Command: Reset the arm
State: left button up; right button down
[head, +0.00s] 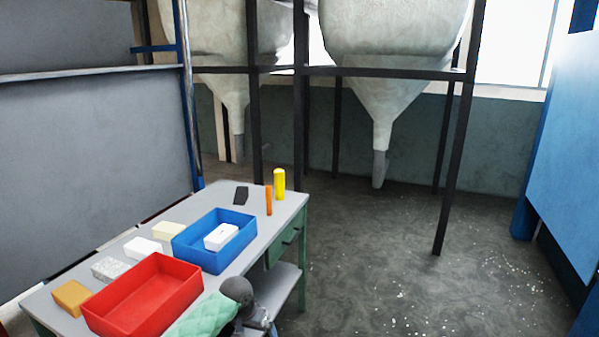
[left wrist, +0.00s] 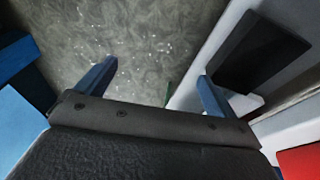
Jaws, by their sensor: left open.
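My left gripper (left wrist: 155,82) shows in the left wrist view with its two blue fingers wide apart. Nothing is between them; the grey speckled floor shows beyond. My right gripper is in neither view.
A grey table (head: 283,207) holds a red bin (head: 145,295), a blue bin (head: 200,257) with a white block (head: 221,236) inside, several loose blocks, an orange cylinder (head: 268,200) and a yellow cylinder (head: 279,181). A mint-green thing (head: 200,318) is at the front. Floor (head: 390,270) to the right is clear.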

pick_arm(q)
jog(key=s+a+f+n+b, duration=0.1)
jog(key=s+f, duration=0.5)
jog(key=f, duration=0.5)
jog(key=s+f+b, duration=0.1)
jog(key=s+f, duration=0.4)
jog(key=f, duration=0.7)
jog(key=s+a+f+n, duration=0.1)
jog(key=s+f, duration=0.5)
jog(key=f, duration=0.5)
jog(key=s+a+f, duration=0.1)
jog(key=s+f, duration=0.6)
jog(key=s, duration=0.3)
jog(key=s+a+f+y+b, duration=0.1)
jog(key=s+a+f, duration=0.1)
jog(key=s+f, duration=0.5)
jog(key=s+a+f+b, duration=0.1)
jog(key=s+f, duration=0.6)
jog(key=s, duration=0.7)
jog(key=shift+a+f+y, duration=0.2)
jog(key=shift+a+y, duration=0.05)
jog(key=shift+y, duration=0.15)
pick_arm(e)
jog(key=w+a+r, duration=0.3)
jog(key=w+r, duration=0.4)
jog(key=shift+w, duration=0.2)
pick_arm(q)
jog(key=shift+s, duration=0.1)
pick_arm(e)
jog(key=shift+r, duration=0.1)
